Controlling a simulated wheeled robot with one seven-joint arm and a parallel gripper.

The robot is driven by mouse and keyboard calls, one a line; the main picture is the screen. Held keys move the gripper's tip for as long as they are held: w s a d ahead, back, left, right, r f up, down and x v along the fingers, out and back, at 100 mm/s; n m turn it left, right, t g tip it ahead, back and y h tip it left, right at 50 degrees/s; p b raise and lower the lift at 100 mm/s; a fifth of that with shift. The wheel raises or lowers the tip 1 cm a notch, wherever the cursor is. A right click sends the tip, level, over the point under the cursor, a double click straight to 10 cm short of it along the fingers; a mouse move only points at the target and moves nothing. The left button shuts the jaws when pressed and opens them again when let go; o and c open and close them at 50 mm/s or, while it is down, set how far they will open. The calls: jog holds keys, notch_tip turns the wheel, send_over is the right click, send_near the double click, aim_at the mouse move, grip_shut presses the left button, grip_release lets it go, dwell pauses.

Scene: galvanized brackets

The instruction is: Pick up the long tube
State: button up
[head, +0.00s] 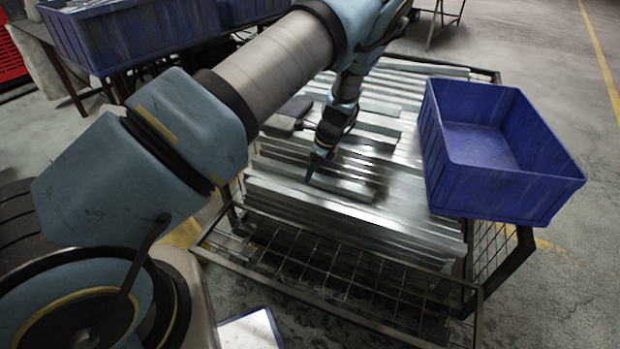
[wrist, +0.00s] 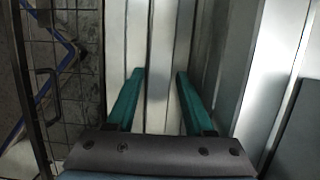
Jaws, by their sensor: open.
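Several long galvanized tubes (head: 340,213) lie side by side in layers on a wire-mesh cart; which one is the task's long tube I cannot tell. My gripper (head: 313,171) points down over the left part of the stack in the head view. In the wrist view my gripper (wrist: 159,75) is open, its two green fingers apart on either side of a narrow metal tube (wrist: 160,60). Nothing is visibly held. Whether the fingers reach below the tube's top face I cannot tell.
An empty blue bin (head: 500,185) stands on the right side of the cart. The wire-mesh cart (head: 330,285) has a dark rim around the stack. More blue bins (head: 140,35) stand on a table at the upper left. Open floor (head: 575,300) lies to the right.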

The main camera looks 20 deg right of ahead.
jog(key=shift+w+a+f, duration=0.1)
jog(key=shift+a+f, duration=0.05)
jog(key=shift+f, duration=0.45)
grip_shut()
dwell(1.0)
